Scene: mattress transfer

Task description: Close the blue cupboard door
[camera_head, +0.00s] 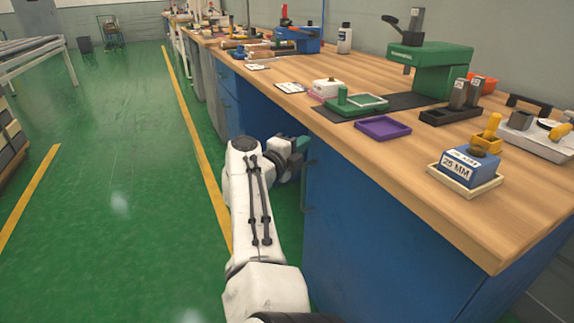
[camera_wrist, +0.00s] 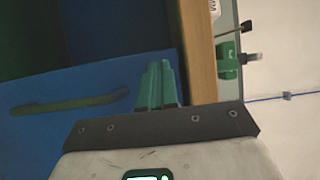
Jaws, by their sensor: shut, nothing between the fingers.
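The blue cupboard door (camera_wrist: 40,135) fills the lower left of the wrist view, with a dark bar handle (camera_wrist: 68,103) across it. In the head view, a blue cupboard front (camera_head: 375,235) stands under the near bench, with a handle (camera_head: 305,195) at its left edge. How far the door stands open is unclear. My gripper (camera_head: 298,146) is by that left edge, just below the bench top. Its green fingers (camera_wrist: 158,68) are together and empty, in front of the blue panel beside the handle. Contact with the door cannot be told.
The wooden bench top (camera_head: 450,205) overhangs close to my gripper, its edge (camera_wrist: 197,50) right of the fingers. A purple tray (camera_head: 383,128) and a blue 25 MM block (camera_head: 469,166) lie on it. Green floor (camera_head: 110,190) is clear to the left.

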